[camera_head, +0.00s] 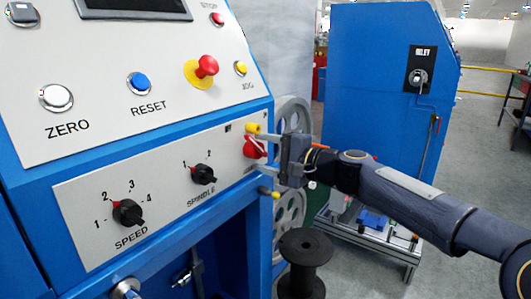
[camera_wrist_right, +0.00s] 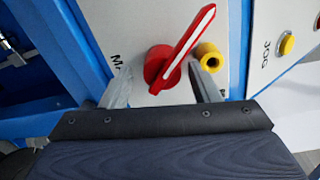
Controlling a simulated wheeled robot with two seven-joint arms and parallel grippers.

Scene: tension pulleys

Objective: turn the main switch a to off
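The main switch is a red rotary knob (camera_head: 253,148) with a white-striped handle, at the right end of the lower panel of the blue machine. In the right wrist view the red switch (camera_wrist_right: 158,72) has its handle slanting up and right, close to a yellow cylinder (camera_wrist_right: 209,54). My right gripper (camera_head: 260,152) is at the switch, its fingers open. In the right wrist view its two fingers (camera_wrist_right: 163,86) stand apart on either side of the red knob; contact cannot be told. Part of the label beside the switch shows; the rest is hidden. My left gripper is not in view.
SPEED (camera_head: 127,212) and SPINDLE (camera_head: 203,174) knobs sit left on the same panel. Above are a red mushroom button (camera_head: 206,66) and a yellow JOG button (camera_head: 240,68). A dark spool (camera_head: 303,255) stands below my right arm. Another blue machine (camera_head: 375,70) stands behind.

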